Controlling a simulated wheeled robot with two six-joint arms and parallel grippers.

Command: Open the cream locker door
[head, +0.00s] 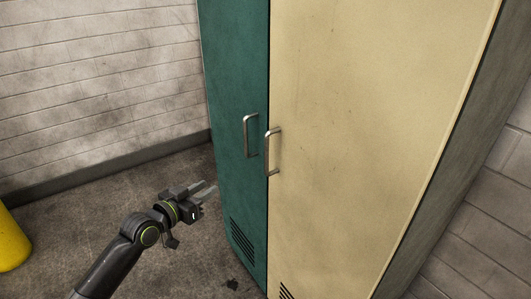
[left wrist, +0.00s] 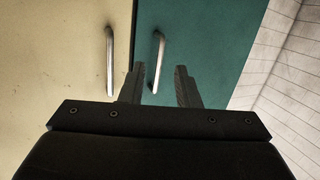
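The cream locker door (head: 365,130) fills the middle right of the head view and is shut, flush beside the green door (head: 238,130). Its upright metal handle (head: 270,152) sits at its left edge. In the left wrist view, the cream door's handle (left wrist: 110,60) is left of the gripper, and the green door's handle (left wrist: 157,62) is just ahead of the fingers. My left gripper (head: 212,192) is open and empty, in front of the green door and below and left of both handles, apart from them. The left gripper's two fingers (left wrist: 160,85) show spread in the wrist view. My right gripper is not in view.
The green door's handle (head: 250,136) is close beside the cream one. A yellow rounded object (head: 12,240) stands on the floor at the far left. A pale block wall (head: 95,75) is behind. The floor (head: 75,215) left of the lockers is mostly clear.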

